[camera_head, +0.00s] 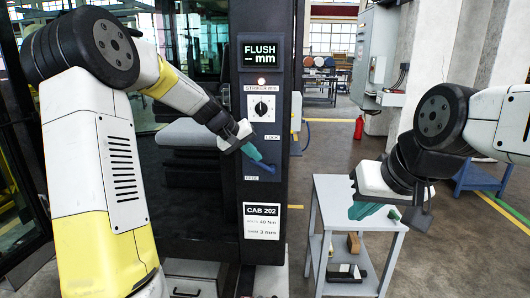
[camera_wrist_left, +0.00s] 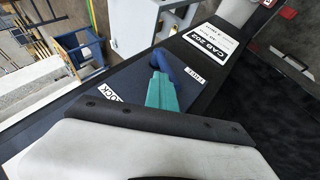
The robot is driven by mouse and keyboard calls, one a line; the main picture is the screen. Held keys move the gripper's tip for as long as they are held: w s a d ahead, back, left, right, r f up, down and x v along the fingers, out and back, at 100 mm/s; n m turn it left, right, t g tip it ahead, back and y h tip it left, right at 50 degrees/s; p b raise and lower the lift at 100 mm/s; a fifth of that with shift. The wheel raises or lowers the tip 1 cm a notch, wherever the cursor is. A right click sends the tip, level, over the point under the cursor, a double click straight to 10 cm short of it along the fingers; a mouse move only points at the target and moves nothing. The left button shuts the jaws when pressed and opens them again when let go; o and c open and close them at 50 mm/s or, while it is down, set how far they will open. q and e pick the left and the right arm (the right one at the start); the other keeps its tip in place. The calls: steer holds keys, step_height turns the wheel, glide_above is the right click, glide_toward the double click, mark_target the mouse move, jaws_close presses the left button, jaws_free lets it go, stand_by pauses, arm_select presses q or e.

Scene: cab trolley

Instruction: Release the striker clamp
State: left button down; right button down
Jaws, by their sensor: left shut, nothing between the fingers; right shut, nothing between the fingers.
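The blue clamp lever (camera_head: 269,172) is on the dark cab pillar, on a panel with a LOCK label (camera_head: 272,137) above and a FREE label (camera_head: 252,179) below. My left gripper (camera_head: 258,159) is shut and empty, its teal fingertips at or very near the lever. In the left wrist view the fingers (camera_wrist_left: 161,92) lie beside the blue lever (camera_wrist_left: 176,66), whose end is near the FREE label (camera_wrist_left: 195,73). I cannot tell whether they touch. My right gripper (camera_head: 366,210) is shut and empty above the grey trolley (camera_head: 332,188), away from the pillar.
A knob (camera_head: 261,108) under a lit lamp (camera_head: 261,81) is higher on the pillar, below a FLUSH display (camera_head: 264,51) showing a dash. A CAB 202 plate (camera_head: 262,221) is below the lever. The trolley's lower shelf holds a few small items. Floor behind is mostly open.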

mark_target(246, 165)
arm_select(q)
steer(key=a+f+n+h, duration=0.1)
steer(key=a+f+h, duration=0.1)
steer(key=shift+h, duration=0.3)
steer(key=shift+a+f+n+t+h, duration=0.3)
steer(key=shift+f+h, duration=0.4)
steer(key=shift+h, duration=0.4)
steer(key=shift+a+f, duration=0.15)
steer(key=shift+f, duration=0.45)
steer(key=shift+r, duration=0.3)
steer(key=r, duration=0.3)
steer(key=shift+s+r, duration=0.1)
steer(key=shift+s, duration=0.15)
steer(key=v, duration=1)
steer(key=shift+s, duration=0.2)
